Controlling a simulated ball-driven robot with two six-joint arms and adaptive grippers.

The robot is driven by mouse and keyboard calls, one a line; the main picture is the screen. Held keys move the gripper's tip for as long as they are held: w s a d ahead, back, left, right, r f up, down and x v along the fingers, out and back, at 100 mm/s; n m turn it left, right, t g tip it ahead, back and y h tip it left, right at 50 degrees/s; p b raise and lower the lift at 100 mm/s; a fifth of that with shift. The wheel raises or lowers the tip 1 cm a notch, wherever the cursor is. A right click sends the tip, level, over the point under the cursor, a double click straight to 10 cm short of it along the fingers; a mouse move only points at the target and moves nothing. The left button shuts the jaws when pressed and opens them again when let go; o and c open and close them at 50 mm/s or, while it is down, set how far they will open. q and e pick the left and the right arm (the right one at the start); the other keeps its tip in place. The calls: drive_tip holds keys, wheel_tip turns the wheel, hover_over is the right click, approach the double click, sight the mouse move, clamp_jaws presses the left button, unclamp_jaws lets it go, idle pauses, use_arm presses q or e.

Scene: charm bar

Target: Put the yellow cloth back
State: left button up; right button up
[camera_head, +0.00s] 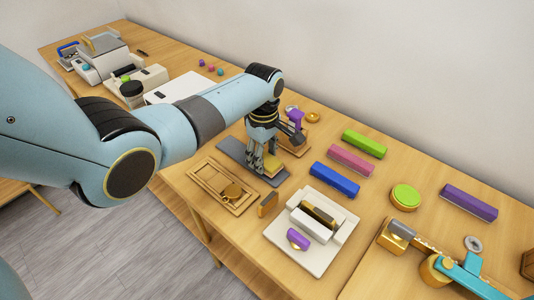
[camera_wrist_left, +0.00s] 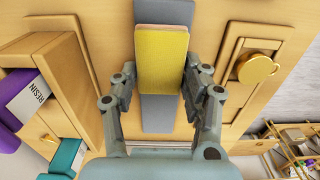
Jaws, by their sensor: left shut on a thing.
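The yellow cloth (camera_wrist_left: 162,60) is a flat yellow pad with a pinkish far edge, seen between the fingers of my left gripper (camera_wrist_left: 163,78) in the left wrist view. The gripper is shut on it. In the head view, my left gripper (camera_head: 258,163) points down over a long grey mat (camera_head: 233,151), and part of the cloth (camera_head: 271,163) shows beside its fingers. The grey mat (camera_wrist_left: 156,118) lies beneath the cloth in the wrist view. I cannot tell whether the cloth touches the mat. My right gripper is not in view.
A wooden tray (camera_head: 206,177) with a gold cup lies left of the mat. A white device (camera_head: 333,229) stands in front. Green (camera_head: 364,144), pink (camera_head: 351,160) and blue (camera_head: 335,179) bars lie to the right. A box labelled RESIN (camera_wrist_left: 27,96) is near the gripper.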

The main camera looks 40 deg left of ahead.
use_arm(q)
drive_tip(key=shift+f, duration=0.45)
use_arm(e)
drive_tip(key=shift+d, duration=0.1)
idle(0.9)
use_arm(q)
drive_tip(key=o, duration=1.4)
drive_tip(key=shift+r, duration=0.1)
wheel_tip(320, 180, up, 12)
drive_tip(key=shift+w+f, duration=0.1)
drive_tip(key=shift+w, duration=0.05)
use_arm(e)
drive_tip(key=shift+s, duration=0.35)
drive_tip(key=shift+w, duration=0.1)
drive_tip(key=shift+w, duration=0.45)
